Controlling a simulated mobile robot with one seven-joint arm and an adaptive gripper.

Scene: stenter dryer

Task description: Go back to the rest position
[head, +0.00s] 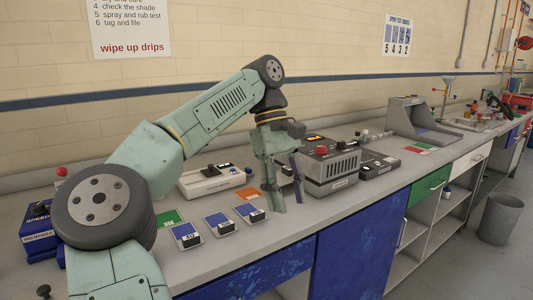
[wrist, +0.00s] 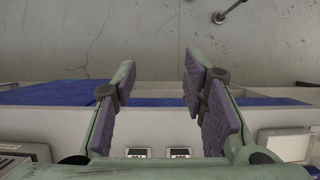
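My gripper (head: 286,193) hangs from my green arm above the bench, fingers pointing down, just right of a row of small blue-and-white cards. In the wrist view my gripper (wrist: 160,85) shows two purple-padded fingers wide apart, with nothing between them. It is open and empty. The fingertips seem to be over the front part of the bench (head: 300,222); I cannot tell their exact height above it.
A grey box device with a red knob (head: 330,165) stands close right of my gripper. A white device (head: 212,180) is behind it. Blue cards (head: 217,222), a green card (head: 170,217) and an orange card (head: 248,194) lie on the bench. A bin (head: 499,218) stands on the floor.

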